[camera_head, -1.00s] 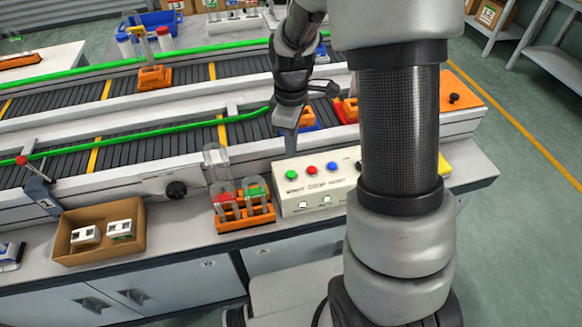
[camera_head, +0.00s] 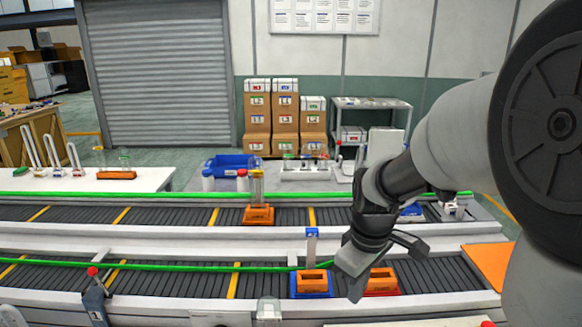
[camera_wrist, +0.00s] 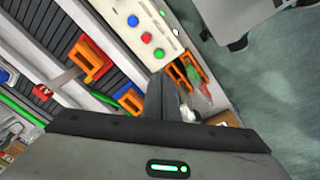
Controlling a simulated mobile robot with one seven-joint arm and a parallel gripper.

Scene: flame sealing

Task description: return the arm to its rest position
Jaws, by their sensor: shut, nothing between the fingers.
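My gripper (camera_head: 356,290) hangs at the lower middle right of the head view, its closed fingers pointing down over the near conveyor (camera_head: 180,281). It is beside an orange holder (camera_head: 382,279), and I cannot tell the exact gap. In the wrist view my closed fingers (camera_wrist: 158,82) show as one dark wedge with nothing held. My arm reaches in from the right edge and hides part of both conveyors.
A blue-based orange holder (camera_head: 312,284) sits on the near conveyor. An orange holder with a tube (camera_head: 258,214) stands on the far conveyor. The wrist view shows a button panel (camera_wrist: 150,30) and an orange rack (camera_wrist: 180,78). Green rails run along the conveyors.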

